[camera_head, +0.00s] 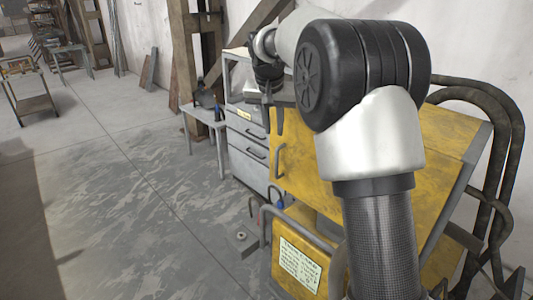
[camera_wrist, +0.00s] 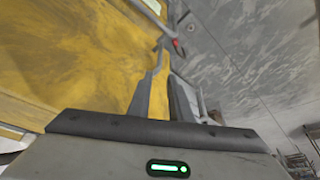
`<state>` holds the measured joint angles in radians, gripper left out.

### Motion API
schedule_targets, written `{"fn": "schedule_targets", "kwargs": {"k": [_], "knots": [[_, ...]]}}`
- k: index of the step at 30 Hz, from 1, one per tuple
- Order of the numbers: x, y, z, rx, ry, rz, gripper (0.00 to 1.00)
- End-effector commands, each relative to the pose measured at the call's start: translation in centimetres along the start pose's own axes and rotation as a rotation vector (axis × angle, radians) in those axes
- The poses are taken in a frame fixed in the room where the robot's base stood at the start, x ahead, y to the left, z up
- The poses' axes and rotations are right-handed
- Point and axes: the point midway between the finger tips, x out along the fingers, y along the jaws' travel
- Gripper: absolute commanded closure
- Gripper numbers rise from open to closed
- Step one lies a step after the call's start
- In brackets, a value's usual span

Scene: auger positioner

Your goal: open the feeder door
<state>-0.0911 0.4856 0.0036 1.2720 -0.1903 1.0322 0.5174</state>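The yellow machine (camera_head: 370,160) stands at the right in the head view. Its slanted yellow panel carries a grey handle (camera_head: 279,160) near the left edge. A lower yellow box part with a white label (camera_head: 300,264) has a curved grey bar (camera_head: 300,228). My gripper (camera_head: 266,97) is above the panel's upper left corner, higher in the picture than the handle and apart from it. In the wrist view its two grey fingers (camera_wrist: 167,90) have a narrow gap between them, with nothing clearly held. The yellow surface (camera_wrist: 75,60) fills the left there. My arm hides much of the machine.
A grey drawer cabinet (camera_head: 246,150) stands behind the machine, with a small table (camera_head: 203,116) beside it. Thick dark hoses (camera_head: 508,130) loop at the right. A metal block (camera_head: 241,240) lies on the floor. The concrete floor at left (camera_head: 120,190) is clear.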

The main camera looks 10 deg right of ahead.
Motion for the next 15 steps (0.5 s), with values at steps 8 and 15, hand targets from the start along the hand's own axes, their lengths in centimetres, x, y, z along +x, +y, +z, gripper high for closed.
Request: {"fn": "schedule_targets", "kwargs": {"k": [8,15], "knots": [[3.9,0.0,0.1,0.001,-0.005,0.002,0.81],[9.2,0.0,0.1,0.001,-0.004,0.002,0.81]]}}
